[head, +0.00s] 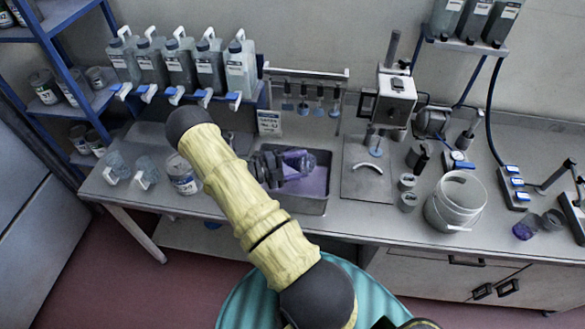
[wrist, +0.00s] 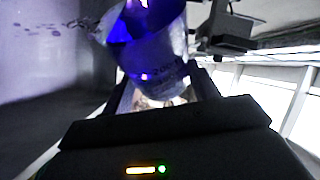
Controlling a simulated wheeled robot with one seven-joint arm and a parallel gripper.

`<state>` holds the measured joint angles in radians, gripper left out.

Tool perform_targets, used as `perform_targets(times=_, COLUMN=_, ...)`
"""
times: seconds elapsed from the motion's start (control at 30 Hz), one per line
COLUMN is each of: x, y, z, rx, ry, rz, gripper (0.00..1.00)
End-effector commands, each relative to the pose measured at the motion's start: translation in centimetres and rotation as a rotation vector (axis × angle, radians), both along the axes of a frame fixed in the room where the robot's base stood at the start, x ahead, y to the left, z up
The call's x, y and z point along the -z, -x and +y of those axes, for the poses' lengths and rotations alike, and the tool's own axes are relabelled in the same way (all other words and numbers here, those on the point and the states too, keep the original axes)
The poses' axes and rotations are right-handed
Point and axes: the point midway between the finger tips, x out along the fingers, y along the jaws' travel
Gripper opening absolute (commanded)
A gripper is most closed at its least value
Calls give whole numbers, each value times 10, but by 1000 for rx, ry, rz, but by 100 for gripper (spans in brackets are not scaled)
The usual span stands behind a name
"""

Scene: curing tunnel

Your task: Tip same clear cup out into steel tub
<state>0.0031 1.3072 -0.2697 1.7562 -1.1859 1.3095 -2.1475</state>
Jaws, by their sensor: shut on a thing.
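The clear cup (head: 299,162) is held on its side over the steel tub (head: 302,206), its mouth toward the right in the head view. Purple colour shows inside the cup, and it also shows in the wrist view (wrist: 152,62). My gripper (head: 277,167) is shut on the cup, with its fingers on either side of the cup's lower part in the wrist view (wrist: 165,88). Purple liquid covers the tub's floor. I cannot tell how much is left in the cup.
Two clear cups with white handles (head: 147,168) and a labelled tin (head: 182,177) stand left of the tub. A white bucket (head: 455,205) stands to the right. A small purple-filled cup (head: 526,229) stands at the far right. Several jugs (head: 180,65) line the shelf behind.

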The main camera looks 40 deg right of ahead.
Motion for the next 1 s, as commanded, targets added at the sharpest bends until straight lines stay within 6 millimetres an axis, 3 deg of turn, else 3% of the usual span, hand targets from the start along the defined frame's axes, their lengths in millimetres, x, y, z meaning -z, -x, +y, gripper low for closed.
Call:
perform_targets(times=0.17, x=-3, y=-5, z=1, rx=-1, ry=4, rz=79, gripper=34)
perform_targets(times=0.87, x=-62, y=-37, z=1, rx=-1, ry=15, rz=531, gripper=34)
perform_targets(times=1.0, x=-60, y=-40, z=1, rx=0, ry=16, rz=585, gripper=34)
